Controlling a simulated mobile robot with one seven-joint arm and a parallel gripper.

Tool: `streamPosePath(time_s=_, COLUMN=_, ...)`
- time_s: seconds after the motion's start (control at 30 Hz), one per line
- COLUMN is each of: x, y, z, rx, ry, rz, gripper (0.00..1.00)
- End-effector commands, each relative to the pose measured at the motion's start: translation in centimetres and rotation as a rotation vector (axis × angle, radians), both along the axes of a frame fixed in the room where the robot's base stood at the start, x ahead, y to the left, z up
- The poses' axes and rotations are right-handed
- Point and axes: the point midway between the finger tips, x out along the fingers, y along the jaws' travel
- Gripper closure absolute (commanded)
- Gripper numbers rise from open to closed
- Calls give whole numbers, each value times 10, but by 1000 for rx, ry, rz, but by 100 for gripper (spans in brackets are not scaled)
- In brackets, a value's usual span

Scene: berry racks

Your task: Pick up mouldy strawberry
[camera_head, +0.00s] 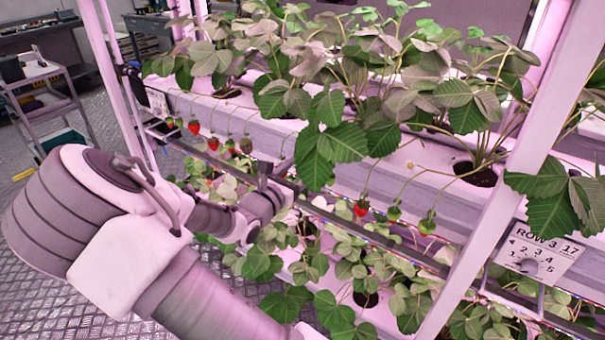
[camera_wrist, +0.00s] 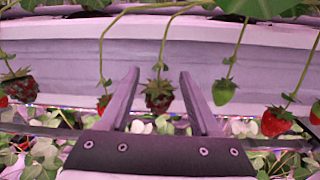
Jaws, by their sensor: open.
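In the wrist view my gripper (camera_wrist: 158,73) is open, its two fingers apart and pointing toward the rack. A dark red, grey-mottled strawberry (camera_wrist: 158,97), mouldy in look, hangs on its stem between the fingers as seen from the wrist. Whether it lies within their depth or beyond the tips I cannot tell. A second dark, mottled strawberry (camera_wrist: 20,86) hangs at the far left. In the head view my gripper end (camera_head: 268,182) is at the front of the upper trough, and the berry at it cannot be made out.
In the wrist view, a red strawberry (camera_wrist: 103,103) hangs just left of the left finger. A green one (camera_wrist: 223,91) and a red one (camera_wrist: 275,122) hang to the right. A rail (camera_head: 400,249) runs below the upper trough (camera_head: 345,180). Leafy plants (camera_head: 360,255) fill the lower level.

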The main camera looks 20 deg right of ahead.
Motion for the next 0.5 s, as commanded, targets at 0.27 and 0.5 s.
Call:
streamPosePath(time_s=0.27, x=0, y=1, z=0, rx=0, ry=0, rz=0, gripper=71)
streamPosePath(time_s=0.5, x=0, y=1, z=0, rx=0, ry=0, rz=0, gripper=87)
